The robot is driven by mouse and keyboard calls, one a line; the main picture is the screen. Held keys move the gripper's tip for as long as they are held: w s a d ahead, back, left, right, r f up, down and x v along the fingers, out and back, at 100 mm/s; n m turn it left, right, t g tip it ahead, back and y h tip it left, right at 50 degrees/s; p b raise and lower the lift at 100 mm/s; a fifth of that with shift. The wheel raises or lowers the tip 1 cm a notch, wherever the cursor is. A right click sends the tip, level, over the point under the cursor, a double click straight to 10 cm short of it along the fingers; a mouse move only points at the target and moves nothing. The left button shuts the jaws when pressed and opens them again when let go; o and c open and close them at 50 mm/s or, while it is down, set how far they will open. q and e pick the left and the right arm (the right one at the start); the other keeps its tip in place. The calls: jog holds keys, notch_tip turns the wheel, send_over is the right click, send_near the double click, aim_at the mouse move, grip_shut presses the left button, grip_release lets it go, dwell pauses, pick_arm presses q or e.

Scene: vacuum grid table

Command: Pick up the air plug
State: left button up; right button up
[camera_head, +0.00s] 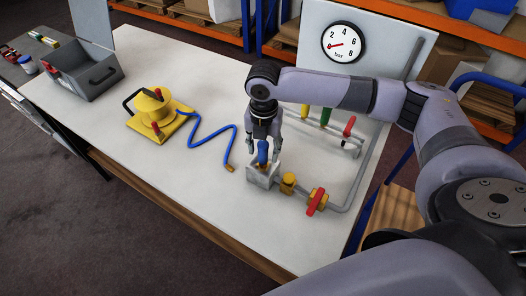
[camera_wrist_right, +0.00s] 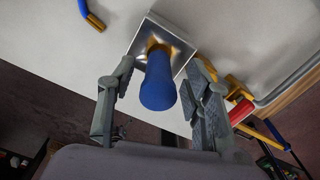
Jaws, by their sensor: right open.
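The air plug, with a blue grip (camera_head: 262,152) and a brass-coloured base, stands upright in a small grey metal box (camera_head: 262,179) on the table. My right gripper (camera_head: 264,146) is above the box with its fingers pointing down around the plug. In the right wrist view the plug's blue body (camera_wrist_right: 158,82) lies between the two open fingers (camera_wrist_right: 160,105), with gaps on both sides. The brass base meets the metal box (camera_wrist_right: 181,52) behind it. My left gripper is not in view.
A yellow device (camera_head: 153,114) with a coiled blue hose (camera_head: 207,131) lies left of the box. Pipes with a red-handled valve (camera_head: 317,201) run right of it. A gauge panel (camera_head: 344,42) stands behind. A grey toolbox (camera_head: 87,72) is at the far left. The table front is clear.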

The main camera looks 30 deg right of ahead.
aim_at(263, 155)
notch_tip(263, 155, down, 2)
jog(key=shift+a+f+p, duration=0.1)
jog(key=shift+f+p, duration=0.1)
jog(key=shift+p, duration=0.1)
jog(key=shift+f, duration=0.45)
jog(key=shift+c, duration=1.3)
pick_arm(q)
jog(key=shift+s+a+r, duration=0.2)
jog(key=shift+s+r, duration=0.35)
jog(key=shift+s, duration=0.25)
pick_arm(e)
grip_shut()
